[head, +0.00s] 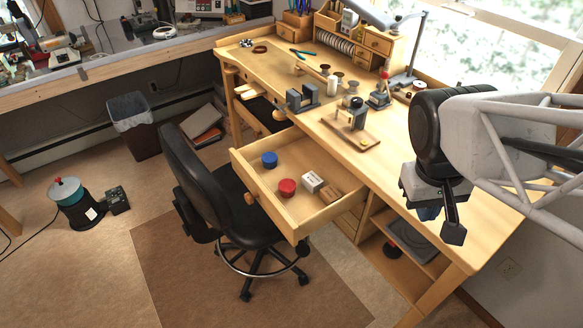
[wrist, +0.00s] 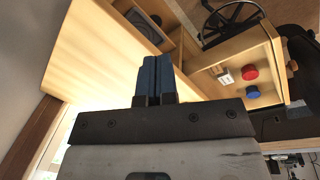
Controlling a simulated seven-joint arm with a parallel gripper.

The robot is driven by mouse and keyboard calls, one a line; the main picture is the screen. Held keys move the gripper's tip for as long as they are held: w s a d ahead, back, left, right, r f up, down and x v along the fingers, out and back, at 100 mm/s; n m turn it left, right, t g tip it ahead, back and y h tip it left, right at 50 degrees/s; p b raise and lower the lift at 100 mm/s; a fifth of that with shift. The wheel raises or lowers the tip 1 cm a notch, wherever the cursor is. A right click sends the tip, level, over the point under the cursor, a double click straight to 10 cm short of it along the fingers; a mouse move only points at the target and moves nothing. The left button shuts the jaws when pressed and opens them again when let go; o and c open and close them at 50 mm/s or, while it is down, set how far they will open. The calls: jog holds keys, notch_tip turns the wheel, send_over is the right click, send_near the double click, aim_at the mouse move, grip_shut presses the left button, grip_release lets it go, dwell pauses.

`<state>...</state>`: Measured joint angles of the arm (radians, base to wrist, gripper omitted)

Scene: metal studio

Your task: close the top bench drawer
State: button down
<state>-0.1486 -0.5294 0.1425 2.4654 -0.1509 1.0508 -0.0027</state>
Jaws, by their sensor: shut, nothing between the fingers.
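The top bench drawer (head: 318,212) is pulled out from the wooden bench toward the chair in the head view. It holds a blue round tin (head: 269,159), a red round tin (head: 287,187), a white box (head: 312,182) and a brown block. The drawer also shows at the right in the wrist view (wrist: 268,54), with the red and blue tins in it. My gripper (head: 442,222) is right of the drawer, apart from it, near the bench's right front edge. In the wrist view the blue fingers (wrist: 156,80) are together and empty. The drawer's knob (head: 250,198) is partly against the dark chair behind it.
A black office chair (head: 195,170) stands close to the drawer's left front. The bench top (head: 440,190) carries a tool stand (head: 352,130), a vise-like block and a lamp. An open shelf (head: 410,268) lies below the bench, right of the drawer.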

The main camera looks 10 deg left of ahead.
jog(key=w+a+f+n+g+h, duration=0.2)
jog(key=w+a+f+n+h, duration=0.4)
jog(key=a, duration=0.4)
jog(key=n+t+h, duration=0.6)
jog(key=n+t, duration=0.1)
jog(key=n, duration=0.4)
send_over(285, 228)
jog(key=s+a, duration=0.3)
jog(key=s, duration=0.1)
notch_tip(285, 228, down, 11)
jog(key=s+a+f+n+t, duration=0.6)
jog(key=s+a+n+t, duration=0.1)
jog(key=a, duration=0.1)
jog(key=shift+s+a+y, duration=0.3)
jog(key=shift+a+y, duration=0.05)
jog(key=shift+y, duration=0.05)
jog(key=shift+w+d+f, duration=0.1)
jog(key=shift+w+d, duration=0.05)
jog(key=shift+x, duration=6.8)
jog(key=shift+w, duration=0.1)
jog(key=x, duration=2.6)
jog(key=shift+w+r, duration=0.15)
jog(key=shift+r, duration=0.15)
jog(key=shift+w, duration=0.1)
